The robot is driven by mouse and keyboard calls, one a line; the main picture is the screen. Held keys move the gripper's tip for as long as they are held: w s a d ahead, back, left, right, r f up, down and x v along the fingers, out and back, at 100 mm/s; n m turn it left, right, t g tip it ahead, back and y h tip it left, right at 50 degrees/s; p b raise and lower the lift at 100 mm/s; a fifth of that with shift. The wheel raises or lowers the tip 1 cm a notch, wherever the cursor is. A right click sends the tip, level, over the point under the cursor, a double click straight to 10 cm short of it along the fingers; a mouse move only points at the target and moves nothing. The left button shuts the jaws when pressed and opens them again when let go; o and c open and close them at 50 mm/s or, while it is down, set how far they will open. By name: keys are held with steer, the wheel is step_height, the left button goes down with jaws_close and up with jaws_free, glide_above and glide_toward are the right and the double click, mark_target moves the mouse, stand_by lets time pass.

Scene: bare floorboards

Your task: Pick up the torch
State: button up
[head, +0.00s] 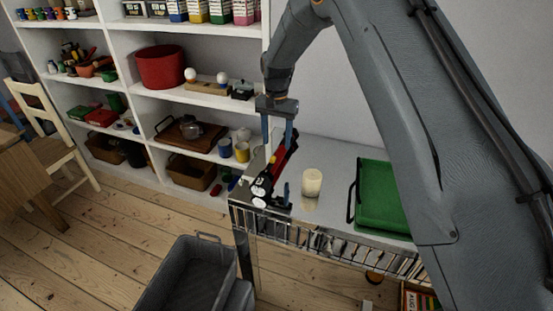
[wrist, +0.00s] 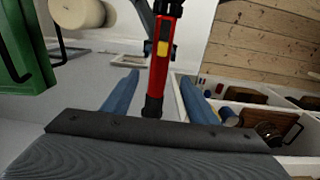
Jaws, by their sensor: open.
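The torch (head: 279,161) has a red body and a black head. It lies on the near left part of the white cabinet top, its head toward the front edge. It also shows in the wrist view (wrist: 158,72), with a yellow switch on its red body. My gripper (head: 277,146) is open above the torch's rear part. In the wrist view the blue fingers (wrist: 158,78) stand on either side of the red body, with gaps visible. I cannot tell how far above the top the fingertips are.
A cream candle (head: 312,182) stands just right of the torch, and a green tray (head: 384,197) with a black handle lies further right. Shelves (head: 203,97) with pots and mugs stand to the left. A grey bin (head: 188,278) is on the floor in front.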

mark_target(277, 155)
steer(key=shift+s+f+p, duration=0.15)
steer(key=shift+f+p, duration=0.7)
steer(key=shift+f, duration=0.85)
steer(key=shift+s+f+p, duration=0.15)
steer(key=shift+f+p, duration=0.7)
steer(key=shift+f, duration=0.85)
steer(key=c, duration=1.3)
